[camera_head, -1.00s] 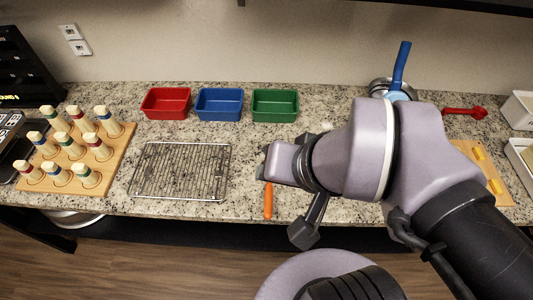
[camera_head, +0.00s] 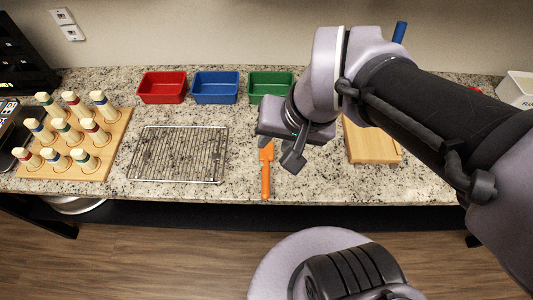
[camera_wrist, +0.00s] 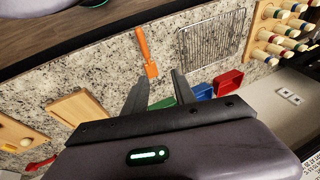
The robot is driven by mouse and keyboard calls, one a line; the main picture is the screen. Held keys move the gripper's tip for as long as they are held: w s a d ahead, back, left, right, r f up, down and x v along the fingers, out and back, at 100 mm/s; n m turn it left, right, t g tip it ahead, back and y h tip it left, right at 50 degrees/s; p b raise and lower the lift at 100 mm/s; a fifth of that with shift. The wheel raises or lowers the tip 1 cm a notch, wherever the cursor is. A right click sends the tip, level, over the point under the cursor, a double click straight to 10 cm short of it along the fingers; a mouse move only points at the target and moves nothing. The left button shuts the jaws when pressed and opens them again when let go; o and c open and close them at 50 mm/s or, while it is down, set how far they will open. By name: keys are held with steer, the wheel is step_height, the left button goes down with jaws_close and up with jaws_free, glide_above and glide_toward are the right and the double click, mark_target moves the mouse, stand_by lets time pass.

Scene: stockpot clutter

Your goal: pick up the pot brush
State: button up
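A blue handle (camera_head: 399,32) stands up at the back right, behind my arm. It looks like the pot brush's handle; its lower end and the pot it leans in are hidden now. My gripper (camera_head: 279,150) is over the counter's front middle, well to the left of the blue handle. In the wrist view its two fingers (camera_wrist: 159,92) are apart with nothing between them. An orange flat-headed tool (camera_head: 266,178) lies on the counter close to the fingers; it also shows in the wrist view (camera_wrist: 145,46), beyond the fingertips. I cannot tell any contact.
Red (camera_head: 162,88), blue (camera_head: 216,88) and green (camera_head: 268,84) bins line the back. A wire rack (camera_head: 178,155) and a peg board (camera_head: 112,152) are at left. A wooden board (camera_head: 371,146) lies right of my gripper. A red tool (camera_wrist: 40,163) is at far right.

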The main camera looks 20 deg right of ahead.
steer(key=w+d+f+g+p, duration=0.1)
steer(key=w+d+f+g, duration=0.25)
steer(key=w+f, duration=0.4)
steer(key=b, duration=0.6)
glide_toward(267, 169)
steer(key=f, duration=0.5)
steer(key=shift+w+a+f, duration=0.1)
steer(key=shift+a+f, duration=0.15)
steer(key=f+b, duration=0.1)
steer(key=f, duration=0.1)
steer(key=a+f+b, duration=0.1)
steer(key=f+b, duration=0.1)
steer(key=f, duration=0.1)
steer(key=shift+w+a+f, duration=0.2)
steer(key=shift+w+f, duration=0.1)
steer(key=shift+f, duration=0.1)
steer(key=shift+s+r, duration=0.1)
steer(key=shift+r, duration=0.05)
jaws_close()
